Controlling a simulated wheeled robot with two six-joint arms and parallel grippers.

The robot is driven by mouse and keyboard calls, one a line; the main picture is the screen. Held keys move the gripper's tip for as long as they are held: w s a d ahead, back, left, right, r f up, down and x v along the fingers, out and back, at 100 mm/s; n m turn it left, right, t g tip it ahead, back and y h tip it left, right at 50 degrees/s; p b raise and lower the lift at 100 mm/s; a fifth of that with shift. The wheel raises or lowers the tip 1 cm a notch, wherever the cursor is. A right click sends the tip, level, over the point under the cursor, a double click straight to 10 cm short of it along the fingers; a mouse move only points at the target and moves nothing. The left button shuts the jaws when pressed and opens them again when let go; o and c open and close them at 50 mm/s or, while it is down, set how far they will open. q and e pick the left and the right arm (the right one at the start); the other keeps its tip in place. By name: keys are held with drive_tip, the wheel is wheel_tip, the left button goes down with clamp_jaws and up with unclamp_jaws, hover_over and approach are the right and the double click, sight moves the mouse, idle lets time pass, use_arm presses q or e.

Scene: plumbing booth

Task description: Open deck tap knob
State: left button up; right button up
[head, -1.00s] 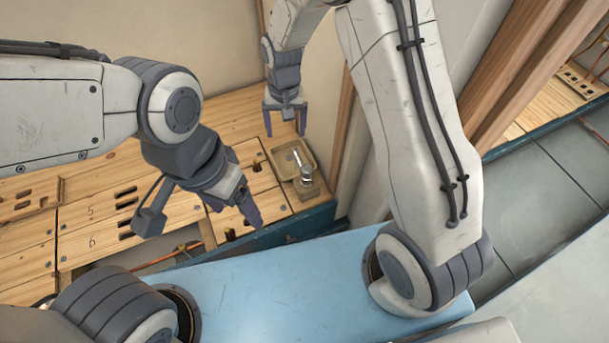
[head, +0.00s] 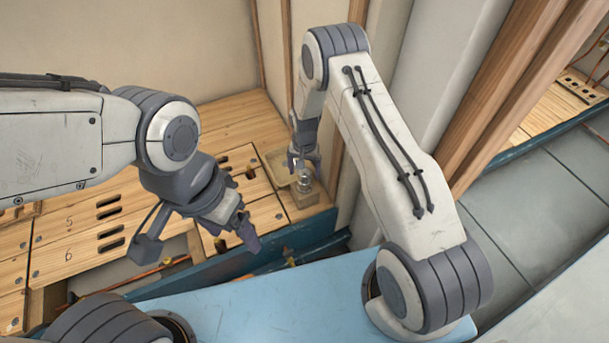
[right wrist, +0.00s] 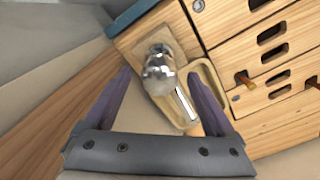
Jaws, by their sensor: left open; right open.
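The deck tap (head: 304,182) stands on a square wooden block at the right end of the wooden bench, its lower part showing in the head view. In the right wrist view the chrome tap knob (right wrist: 159,74) shows from above, with a spout or handle reaching down and right from it. My right gripper (head: 304,160) is open directly above the tap; in the right wrist view its fingers (right wrist: 165,90) stand apart on either side of the knob. I cannot tell if they touch it. My left gripper (head: 243,232) is open and empty over the bench's front edge.
A shallow tan tray (head: 280,170) lies beside the tap, partly hidden by my right gripper. The wall and wooden posts (head: 357,60) stand close behind and right of the tap. Slotted panels (head: 108,222) cover the bench to the left.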

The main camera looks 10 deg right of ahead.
drive_tip(key=shift+f, duration=0.65)
drive_tip(key=c, duration=1.4)
drive_tip(key=n+p, duration=0.1)
drive_tip(key=n, duration=0.1)
drive_tip(key=shift+r+n, duration=0.15)
drive_tip(key=shift+n, duration=0.15)
drive_tip(key=n+p, duration=0.1)
drive_tip(key=n, duration=0.2)
drive_tip(key=o, duration=1.4)
